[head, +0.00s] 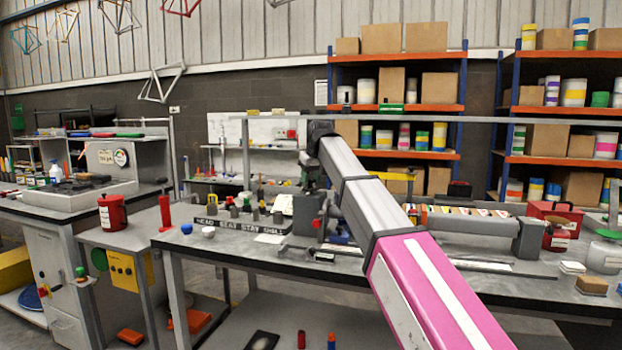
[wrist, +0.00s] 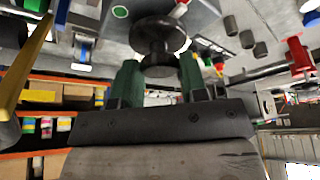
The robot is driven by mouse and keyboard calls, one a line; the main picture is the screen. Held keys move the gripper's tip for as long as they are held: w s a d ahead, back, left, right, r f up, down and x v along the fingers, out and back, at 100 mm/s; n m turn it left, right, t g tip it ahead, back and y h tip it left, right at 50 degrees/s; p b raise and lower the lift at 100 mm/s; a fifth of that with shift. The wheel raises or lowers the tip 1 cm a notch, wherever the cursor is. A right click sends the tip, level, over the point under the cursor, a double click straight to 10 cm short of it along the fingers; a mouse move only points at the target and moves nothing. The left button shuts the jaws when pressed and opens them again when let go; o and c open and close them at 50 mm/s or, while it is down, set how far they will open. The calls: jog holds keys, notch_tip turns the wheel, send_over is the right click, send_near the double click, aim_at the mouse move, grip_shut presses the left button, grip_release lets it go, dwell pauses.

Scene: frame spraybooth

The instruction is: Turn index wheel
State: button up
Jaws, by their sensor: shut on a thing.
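The index wheel looks like a dark, round, spool-shaped knob (wrist: 157,36) on the face of a grey housing (wrist: 98,17) in the wrist view. My gripper (wrist: 160,68) has a green finger on each side of the knob's lower end and is shut on it. Part of the contact is hidden behind the fingers. In the head view a grey block (head: 309,212) stands on the workbench (head: 222,255), beside my arm. My arm hides much of the area around it, and I cannot make out the wheel or the fingertips there.
A long grey tube fixture (head: 470,221) lies along the bench to the right, near a red box (head: 556,222). A labelled rack (head: 238,224) with several small parts stands left of the block. A red canister (head: 112,211) is on the side table. Free bench top shows at front left.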

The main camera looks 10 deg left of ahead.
jog(key=n+g+y, duration=0.1)
jog(key=n, duration=0.3)
jog(key=shift+w+d, duration=0.1)
jog(key=shift+w, duration=0.05)
jog(key=shift+n+g+y, duration=0.3)
jog(key=shift+n+g, duration=0.3)
jog(key=shift+n, duration=0.9)
jog(key=o, duration=0.9)
jog(key=v, duration=1)
jog(key=shift+w+d+r, duration=0.1)
jog(key=shift+d+r, duration=0.1)
jog(key=shift+r, duration=0.2)
